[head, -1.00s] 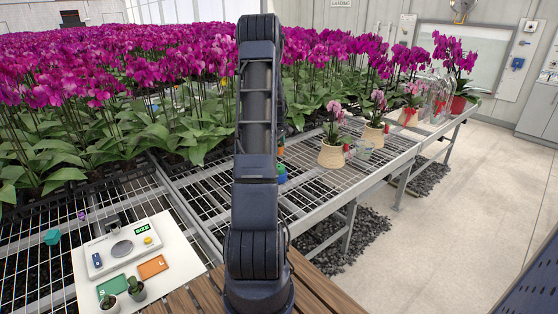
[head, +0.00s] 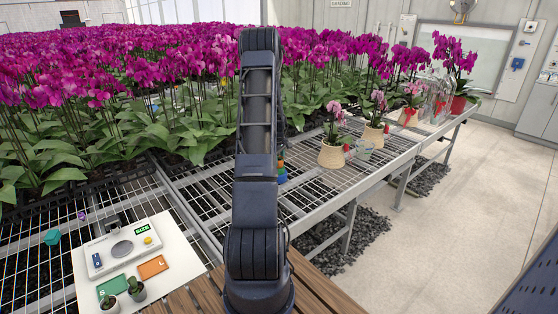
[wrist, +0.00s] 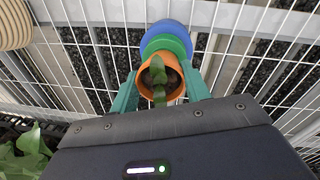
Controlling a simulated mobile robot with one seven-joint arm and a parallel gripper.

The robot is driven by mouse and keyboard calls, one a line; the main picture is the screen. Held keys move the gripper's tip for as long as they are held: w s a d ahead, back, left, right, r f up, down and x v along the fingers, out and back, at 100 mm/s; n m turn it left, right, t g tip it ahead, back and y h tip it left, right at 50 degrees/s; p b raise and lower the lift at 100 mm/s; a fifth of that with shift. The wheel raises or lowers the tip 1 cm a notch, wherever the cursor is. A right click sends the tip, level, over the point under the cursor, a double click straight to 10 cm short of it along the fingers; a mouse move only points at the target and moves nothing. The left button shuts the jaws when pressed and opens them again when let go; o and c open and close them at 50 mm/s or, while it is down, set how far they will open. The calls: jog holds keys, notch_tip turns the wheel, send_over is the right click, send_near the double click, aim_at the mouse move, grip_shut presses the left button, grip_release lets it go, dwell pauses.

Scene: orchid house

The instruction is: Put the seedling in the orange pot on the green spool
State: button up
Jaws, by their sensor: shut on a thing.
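In the wrist view my gripper (wrist: 160,78) has its teal fingers shut on the orange pot (wrist: 143,82), one on each side. The green leafy seedling (wrist: 158,75) stands in the pot's dark soil. The green spool (wrist: 178,45) shows just past the pot's rim, with a blue round piece (wrist: 166,27) behind it. The pot overlaps the green spool in this view; I cannot tell whether they touch. In the head view my arm hides the gripper and most of the pot; only a narrow coloured strip with a blue base (head: 282,176) shows beside it.
A white board (head: 178,262) at lower left holds a scale (head: 122,248), a green card, an orange card (head: 152,267) and two small potted plants. Beige pots with pink orchids (head: 331,155) stand on the mesh bench to the right. Dense purple orchids fill the back.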

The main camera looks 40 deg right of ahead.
jog(key=shift+f, duration=0.1)
jog(key=o, duration=1)
